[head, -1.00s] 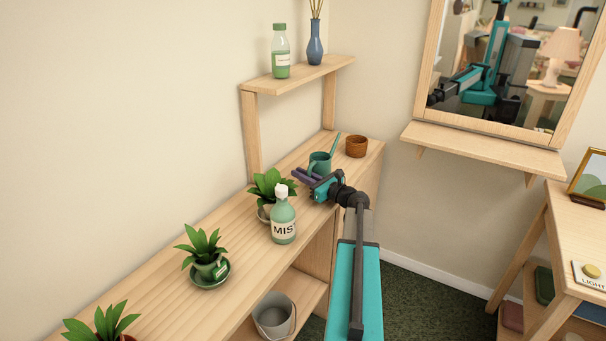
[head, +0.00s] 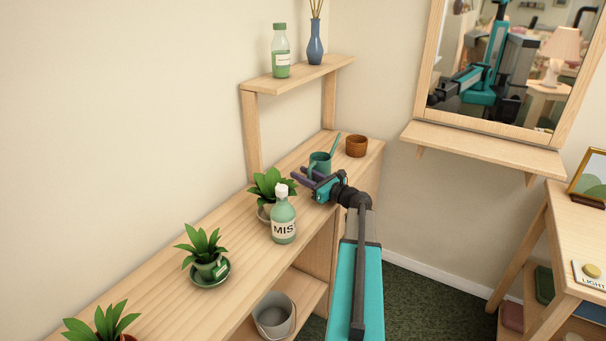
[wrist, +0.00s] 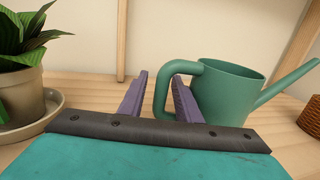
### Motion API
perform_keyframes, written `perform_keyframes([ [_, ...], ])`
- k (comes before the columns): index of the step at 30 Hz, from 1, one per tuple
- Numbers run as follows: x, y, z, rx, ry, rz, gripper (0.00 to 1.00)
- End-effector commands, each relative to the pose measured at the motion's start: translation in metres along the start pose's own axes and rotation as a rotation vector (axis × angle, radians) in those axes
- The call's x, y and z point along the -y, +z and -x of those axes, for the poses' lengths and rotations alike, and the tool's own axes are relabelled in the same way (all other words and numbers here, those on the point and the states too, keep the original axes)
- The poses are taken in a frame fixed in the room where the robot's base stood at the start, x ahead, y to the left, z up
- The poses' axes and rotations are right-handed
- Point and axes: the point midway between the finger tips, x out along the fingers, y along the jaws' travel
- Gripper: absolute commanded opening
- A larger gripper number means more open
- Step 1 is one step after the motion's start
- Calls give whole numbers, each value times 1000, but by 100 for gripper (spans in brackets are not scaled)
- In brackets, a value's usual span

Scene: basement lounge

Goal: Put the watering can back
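The green watering can (head: 320,164) stands upright on the wooden shelf top, toward its far end. In the wrist view the can (wrist: 230,95) has its looped handle at left and its spout pointing right. My gripper (head: 305,178) is beside the can at its handle side. Its two purple fingers are spread apart in the wrist view (wrist: 160,78). The outer bar of the handle shows between them, with the right finger overlapping the handle's opening. I cannot tell whether either finger touches the handle.
A potted plant (wrist: 22,75) on a saucer is close left of my gripper. A mist bottle (head: 283,220) stands nearer on the shelf top (head: 150,295). A brown pot (head: 357,146) is just beyond the can. A raised shelf (head: 300,76) stands behind.

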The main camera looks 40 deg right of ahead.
Motion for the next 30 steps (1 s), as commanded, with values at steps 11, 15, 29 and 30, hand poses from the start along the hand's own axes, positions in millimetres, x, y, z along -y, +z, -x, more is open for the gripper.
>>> perform_keyframes([
  [11, -1, -1, 55, 0, -2, 0, 31],
  [15, -1, 0, 78, 0, -2, 0, 31],
  [29, -1, 0, 112, 0, 0, 0, 31],
  [30, -1, 0, 112, 0, 0, 0, 31],
])
